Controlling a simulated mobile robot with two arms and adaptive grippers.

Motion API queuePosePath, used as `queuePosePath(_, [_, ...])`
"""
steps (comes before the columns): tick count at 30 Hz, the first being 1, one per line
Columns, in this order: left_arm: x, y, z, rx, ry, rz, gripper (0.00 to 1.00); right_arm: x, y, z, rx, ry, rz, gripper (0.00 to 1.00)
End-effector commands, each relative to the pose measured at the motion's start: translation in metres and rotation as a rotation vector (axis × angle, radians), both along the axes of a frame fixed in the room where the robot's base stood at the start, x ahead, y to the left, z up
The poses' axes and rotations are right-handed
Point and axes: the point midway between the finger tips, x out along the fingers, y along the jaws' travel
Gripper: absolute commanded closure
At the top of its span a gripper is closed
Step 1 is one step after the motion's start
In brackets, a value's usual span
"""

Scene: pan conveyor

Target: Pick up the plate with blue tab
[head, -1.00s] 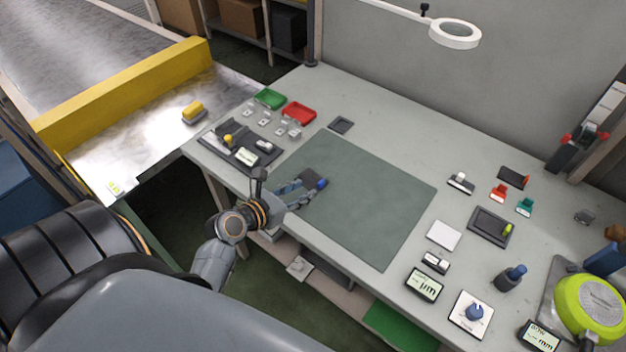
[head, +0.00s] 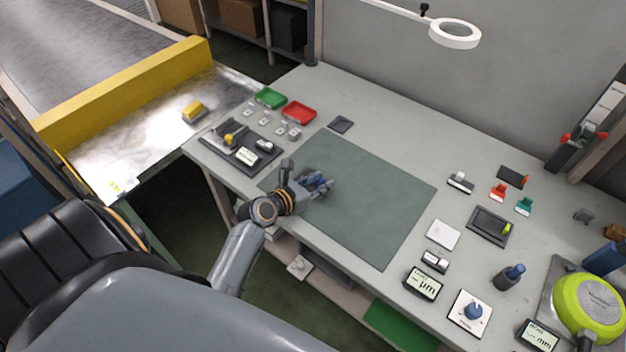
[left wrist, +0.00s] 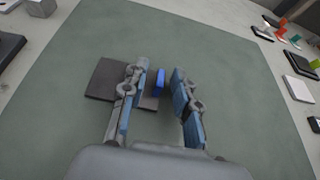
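The dark grey plate (left wrist: 103,79) lies on the green mat in the left wrist view, partly hidden behind the left finger. Its upright blue tab (left wrist: 159,82) stands between the two fingers of my left gripper (left wrist: 161,74). The fingers are apart, with a visible gap on either side of the tab. In the head view my left gripper (head: 320,183) is low over the mat and hides most of the plate. My right gripper is in neither view.
The green mat (head: 375,205) is otherwise clear. Green (head: 270,98) and red (head: 299,112) trays and a dark fixture (head: 240,148) stand to the left. Gauges, small stamps and a display (head: 424,284) stand to the right. A ring lamp (head: 455,34) hangs above the back.

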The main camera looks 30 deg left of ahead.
Motion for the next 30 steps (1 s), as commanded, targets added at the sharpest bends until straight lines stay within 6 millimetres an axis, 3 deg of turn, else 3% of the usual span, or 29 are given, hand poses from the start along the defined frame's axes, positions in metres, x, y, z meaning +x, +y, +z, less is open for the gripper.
queuePosePath(1, [0.0, 0.0, 0.0, 0.0, 0.0, 0.0, 0.86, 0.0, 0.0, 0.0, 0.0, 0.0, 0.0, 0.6])
queuePosePath(3, [0.0, 0.0, 0.0, 0.0, 0.0, 0.0, 1.0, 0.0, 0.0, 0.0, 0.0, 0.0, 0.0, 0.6])
queuePosePath(19, [0.0, 0.0, 0.009, -0.002, -0.004, 0.002, 1.0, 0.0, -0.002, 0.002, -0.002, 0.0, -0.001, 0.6])
queuePosePath(24, [0.001, 0.0, 0.037, -0.002, -0.008, 0.003, 1.0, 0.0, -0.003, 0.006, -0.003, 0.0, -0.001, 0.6])
queuePosePath(30, [-0.035, 0.023, 0.081, 0.004, -0.005, 0.003, 1.0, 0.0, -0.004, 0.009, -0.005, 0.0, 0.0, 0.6])
